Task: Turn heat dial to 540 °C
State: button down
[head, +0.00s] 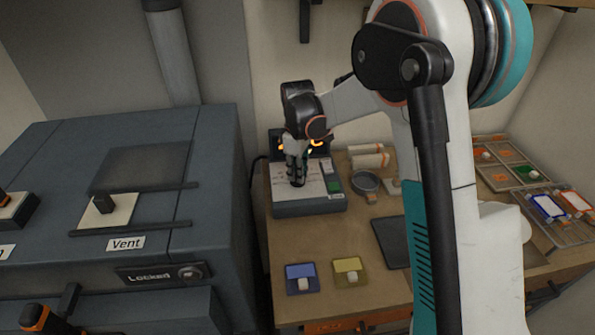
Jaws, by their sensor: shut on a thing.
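The heat control unit (310,209) is a grey box with a pale sloped top. It stands at the back left of the wooden bench. My gripper (297,181) points down onto its top panel and is shut on the heat dial, which is mostly hidden by the fingers. An orange-lit display shows partly behind my gripper, but its digits cannot be read. A green button (333,187) sits on the right of the panel. The dial's angle cannot be made out.
Colour trays (550,215) lie at right.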

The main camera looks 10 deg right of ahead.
jog(key=c, duration=1.6)
grip_release()
jog(key=shift+o, duration=0.2)
jog(key=shift+r, duration=0.1)
notch_tip(320, 180, up, 12)
